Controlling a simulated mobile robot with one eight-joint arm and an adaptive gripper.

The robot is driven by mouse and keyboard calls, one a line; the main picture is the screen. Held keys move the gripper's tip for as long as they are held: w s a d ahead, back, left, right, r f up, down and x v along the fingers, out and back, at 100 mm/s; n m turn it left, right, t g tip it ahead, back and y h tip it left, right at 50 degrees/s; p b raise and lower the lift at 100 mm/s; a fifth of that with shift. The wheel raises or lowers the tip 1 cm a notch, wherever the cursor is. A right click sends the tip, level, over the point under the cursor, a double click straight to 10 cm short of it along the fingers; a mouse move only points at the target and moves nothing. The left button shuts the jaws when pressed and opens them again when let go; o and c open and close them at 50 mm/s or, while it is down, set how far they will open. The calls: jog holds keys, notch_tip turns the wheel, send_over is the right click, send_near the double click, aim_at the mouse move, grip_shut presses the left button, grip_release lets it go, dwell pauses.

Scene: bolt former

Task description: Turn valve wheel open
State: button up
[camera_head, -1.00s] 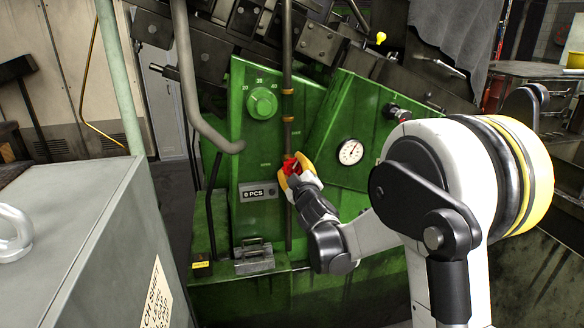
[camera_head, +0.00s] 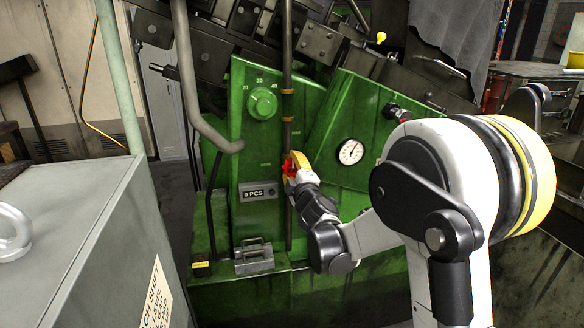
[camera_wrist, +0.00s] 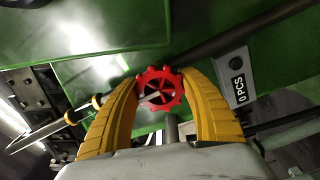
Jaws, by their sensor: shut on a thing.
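The red valve wheel (camera_wrist: 159,89) is small, with a toothed rim and spokes. It shows in the wrist view between the two yellow fingers of my gripper (camera_wrist: 162,85), which are shut on its rim from both sides. In the head view my gripper (camera_head: 293,166) is at the front of the green machine, by the vertical pipe. There the wheel (camera_head: 287,172) is mostly hidden behind the fingers, with only a bit of red showing.
The green machine (camera_head: 262,135) carries a dial knob (camera_head: 262,102), a round gauge (camera_head: 351,152) and a "PCS" counter (camera_head: 258,192). A vertical pipe (camera_head: 287,120) runs close to the gripper. A grey cabinet (camera_head: 75,240) stands at the front left.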

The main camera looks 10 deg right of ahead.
jog(key=n, duration=0.4)
jog(key=shift+n, duration=2.2)
jog(key=o, duration=1.2)
jog(key=shift+s, duration=0.1)
jog(key=shift+o, duration=0.2)
jog(key=s, duration=1.2)
